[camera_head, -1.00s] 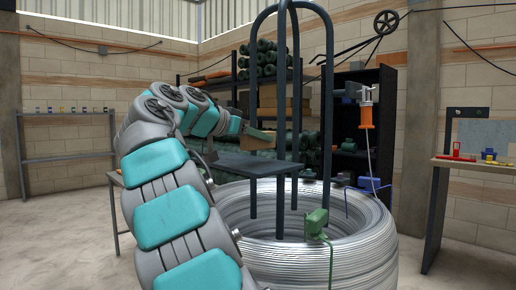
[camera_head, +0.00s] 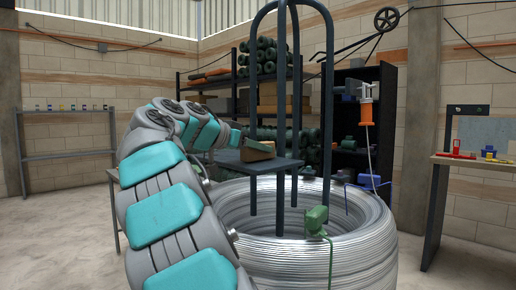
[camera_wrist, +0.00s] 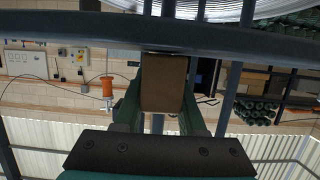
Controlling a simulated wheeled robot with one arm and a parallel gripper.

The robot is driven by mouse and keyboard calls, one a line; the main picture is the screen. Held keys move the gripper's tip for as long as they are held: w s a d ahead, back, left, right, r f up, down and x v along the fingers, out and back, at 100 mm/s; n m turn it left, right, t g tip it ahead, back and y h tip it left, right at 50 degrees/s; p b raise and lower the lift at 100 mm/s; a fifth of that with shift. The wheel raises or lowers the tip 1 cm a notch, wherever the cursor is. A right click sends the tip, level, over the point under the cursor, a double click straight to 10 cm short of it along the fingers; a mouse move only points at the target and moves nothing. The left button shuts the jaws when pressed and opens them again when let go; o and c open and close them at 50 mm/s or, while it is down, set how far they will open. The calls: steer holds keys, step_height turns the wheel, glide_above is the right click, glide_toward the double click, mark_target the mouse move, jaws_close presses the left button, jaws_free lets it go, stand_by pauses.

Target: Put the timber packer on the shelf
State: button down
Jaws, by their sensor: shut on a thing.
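The timber packer (camera_head: 257,150) is a small brown wooden block at the tip of my gripper (camera_head: 242,145). It shows end-on in the wrist view (camera_wrist: 163,82), between the two green fingers of my gripper (camera_wrist: 162,100), which are shut on it. A dark flat shelf plate (camera_head: 262,167) is set in the dark upright frame above the wire coil. In the head view the packer appears at the plate's back part; I cannot tell whether it touches the plate. The plate's dark edge (camera_wrist: 80,33) crosses the top of the wrist view.
A large coil of silver wire (camera_head: 330,260) stands below the plate. The frame's curved dark bars (camera_head: 329,90) rise close to my gripper. A green clamp (camera_head: 316,217) sits on the coil. Stocked shelving (camera_head: 225,85) stands behind, and a workbench (camera_head: 475,160) is at right.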

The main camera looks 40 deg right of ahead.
steer(key=shift+f, duration=0.15)
steer(key=shift+c, duration=2.4)
jaws_free()
steer(key=shift+r, duration=0.25)
steer(key=v, duration=1.2)
steer(key=shift+s, duration=0.1)
